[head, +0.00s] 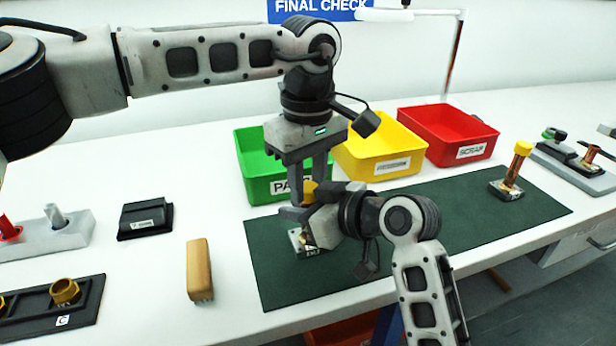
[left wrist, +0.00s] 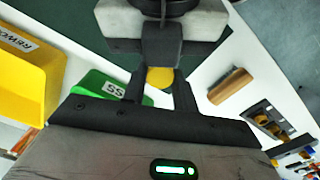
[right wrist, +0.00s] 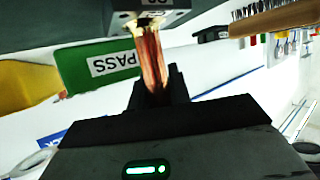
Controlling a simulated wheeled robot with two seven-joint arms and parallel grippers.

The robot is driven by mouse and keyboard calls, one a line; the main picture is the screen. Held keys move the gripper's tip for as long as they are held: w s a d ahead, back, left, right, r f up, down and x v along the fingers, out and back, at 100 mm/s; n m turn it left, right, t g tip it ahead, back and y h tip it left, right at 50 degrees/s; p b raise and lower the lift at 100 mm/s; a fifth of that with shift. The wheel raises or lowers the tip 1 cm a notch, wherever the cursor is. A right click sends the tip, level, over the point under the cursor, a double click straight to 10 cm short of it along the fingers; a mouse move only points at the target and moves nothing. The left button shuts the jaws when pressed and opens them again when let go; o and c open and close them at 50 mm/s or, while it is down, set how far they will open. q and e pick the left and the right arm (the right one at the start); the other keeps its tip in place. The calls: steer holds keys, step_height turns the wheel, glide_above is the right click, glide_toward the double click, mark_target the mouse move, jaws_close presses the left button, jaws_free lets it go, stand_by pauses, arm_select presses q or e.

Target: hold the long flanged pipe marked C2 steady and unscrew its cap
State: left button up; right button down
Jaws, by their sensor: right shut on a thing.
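A copper flanged pipe (right wrist: 151,62) stands on its square flange (head: 303,242) on the green mat, with a yellow cap (head: 308,188) on top. Its flange label is too small to read surely. My right gripper (head: 318,222) is shut on the pipe's shaft from the side, below the cap. My left gripper (head: 308,182) points straight down from above, its fingers apart on either side of the cap, which shows between them in the left wrist view (left wrist: 160,78). Contact there cannot be told. A second capped copper pipe (head: 515,170) stands on the mat's right end.
Green (head: 246,170), yellow (head: 372,160) and red (head: 440,140) bins line the back. A tan-handled brush (head: 200,268), a black box (head: 146,218) and a black tray (head: 62,310) with a yellow ring lie left. The mat (head: 430,235) is clear between the pipes.

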arm_select(q)
steer(key=shift+n, duration=1.7)
steer(key=o, duration=1.1)
